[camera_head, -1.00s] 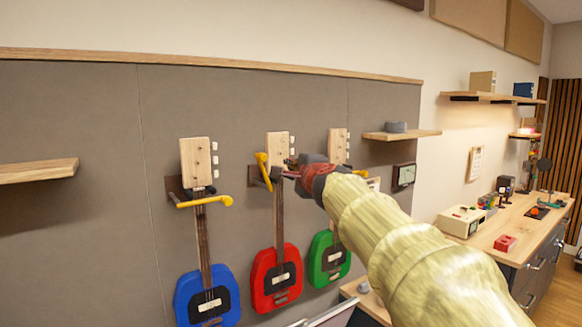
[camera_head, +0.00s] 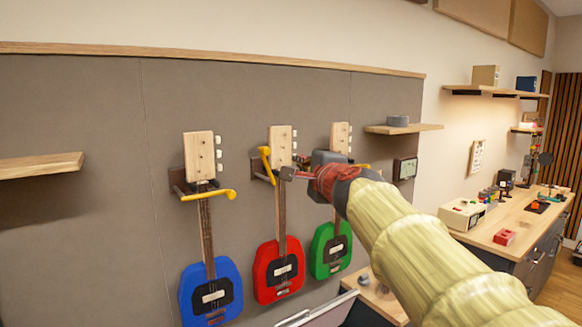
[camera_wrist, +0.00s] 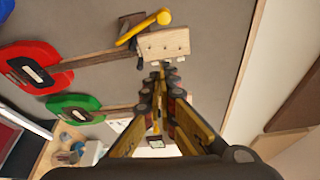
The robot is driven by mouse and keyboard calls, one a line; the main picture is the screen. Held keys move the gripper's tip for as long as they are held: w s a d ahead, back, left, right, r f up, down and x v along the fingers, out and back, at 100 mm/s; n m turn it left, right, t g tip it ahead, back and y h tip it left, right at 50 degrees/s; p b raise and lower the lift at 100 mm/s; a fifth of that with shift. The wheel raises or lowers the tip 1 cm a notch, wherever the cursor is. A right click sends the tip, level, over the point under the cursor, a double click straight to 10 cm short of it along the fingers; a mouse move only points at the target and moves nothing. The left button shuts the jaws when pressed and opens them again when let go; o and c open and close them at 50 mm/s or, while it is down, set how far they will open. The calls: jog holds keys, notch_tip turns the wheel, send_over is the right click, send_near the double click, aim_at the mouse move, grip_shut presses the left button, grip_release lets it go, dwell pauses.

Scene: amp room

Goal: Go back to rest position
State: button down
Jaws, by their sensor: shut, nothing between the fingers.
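My gripper (camera_head: 289,174) is at the end of my arm, in front of the grey wall panel near the red guitar's neck and the green guitar. In the wrist view my gripper (camera_wrist: 160,75) has its fingertips together with nothing between them. The red guitar (camera_head: 279,270) hangs on the panel, its yellow hook arm (camera_head: 265,160) tilted up. The blue guitar (camera_head: 211,292) hangs to its left, with a yellow bar (camera_head: 208,196) across its neck. The green guitar (camera_head: 330,250) hangs to the right, its neck partly hidden by my arm.
A wooden workbench (camera_head: 510,225) with a cream box (camera_head: 461,214) and a red box (camera_head: 504,237) stands at far right.

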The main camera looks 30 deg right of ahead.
jog(key=s+a+f+n+g+y, duration=0.35)
jog(key=a+f+n, duration=0.3)
jog(key=f, duration=0.45)
jog(key=s+a+f+n+g+y, duration=0.25)
jog(key=s+a+f+n, duration=0.35)
jog(key=f, duration=0.6)
jog(key=s+a+f+n+g, duration=0.1)
jog(key=s+a+f+n, duration=0.2)
jog(key=s+f, duration=0.2)
jog(key=s+a+f+n+g, duration=0.2)
jog(key=s+a+f+n, duration=0.1)
jog(key=s, duration=0.4)
jog(key=s+a+f+n+g+h, duration=0.1)
jog(key=s+a+f+n+g, duration=0.1)
jog(key=f, duration=0.5)
jog(key=shift+s+a+n, duration=0.5)
jog(key=shift+s+n, duration=0.75)
jog(key=shift+s, duration=0.65)
